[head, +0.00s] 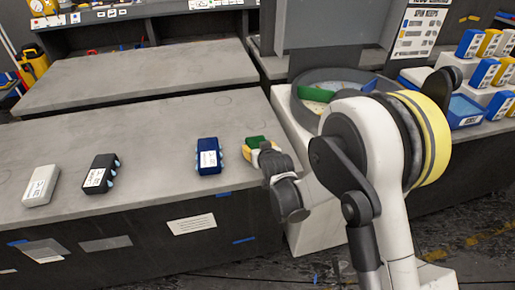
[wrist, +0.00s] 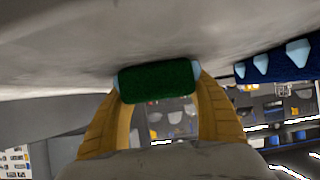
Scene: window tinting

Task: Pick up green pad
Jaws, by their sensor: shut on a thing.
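The green pad (head: 256,142) is at the right end of the near grey table, beside the blue pad. In the wrist view the green pad (wrist: 157,82) lies crosswise between the yellow fingers, its pale ends against the fingertips. My gripper (wrist: 156,78) is shut on it, with one finger at each end. In the head view my gripper (head: 262,150) is partly hidden behind my own wrist. The pad is at or very close to the table surface; I cannot tell whether it touches.
A blue pad (head: 208,156) lies left of the green pad, its side tabs near my gripper in the wrist view (wrist: 275,62). A black pad (head: 101,174) and a white pad (head: 41,186) lie farther left. A round basin (head: 303,112) stands at the right.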

